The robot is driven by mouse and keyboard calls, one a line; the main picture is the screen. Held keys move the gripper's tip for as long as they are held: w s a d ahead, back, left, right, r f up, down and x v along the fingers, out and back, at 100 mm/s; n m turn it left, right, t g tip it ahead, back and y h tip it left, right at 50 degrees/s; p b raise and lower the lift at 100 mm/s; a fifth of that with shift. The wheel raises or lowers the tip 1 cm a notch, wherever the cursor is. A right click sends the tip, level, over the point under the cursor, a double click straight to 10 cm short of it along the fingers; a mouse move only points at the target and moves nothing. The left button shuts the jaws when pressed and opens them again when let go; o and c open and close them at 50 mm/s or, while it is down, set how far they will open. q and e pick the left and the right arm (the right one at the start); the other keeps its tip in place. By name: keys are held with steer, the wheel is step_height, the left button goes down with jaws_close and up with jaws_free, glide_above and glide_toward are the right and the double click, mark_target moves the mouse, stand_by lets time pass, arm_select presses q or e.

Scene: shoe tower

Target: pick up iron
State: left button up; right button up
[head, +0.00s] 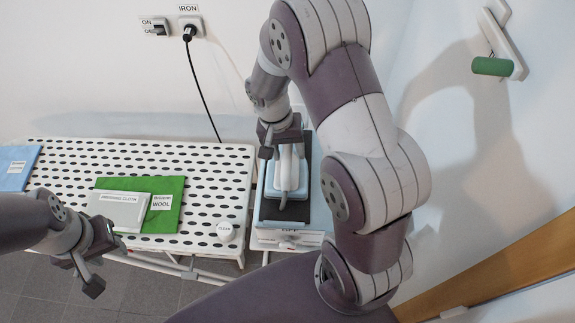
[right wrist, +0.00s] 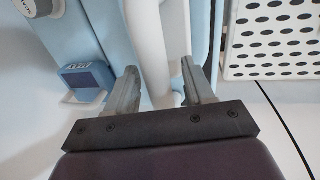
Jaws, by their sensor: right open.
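The iron (head: 287,180), light blue with a white handle, sits on a dark pad on the light blue stand at the right end of the ironing board. My right gripper (head: 281,150) is over the far end of the iron. In the right wrist view the white handle (right wrist: 149,45) runs between the two open fingers of the right gripper (right wrist: 160,78). I cannot tell whether either finger touches it. My left gripper (head: 82,272) hangs at the board's front left edge, away from the iron; its finger gap is unclear.
A black cord (head: 204,90) hangs from the wall socket (head: 190,27).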

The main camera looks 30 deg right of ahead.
steer(key=shift+f, duration=0.1)
jaws_close()
stand_by(1.5)
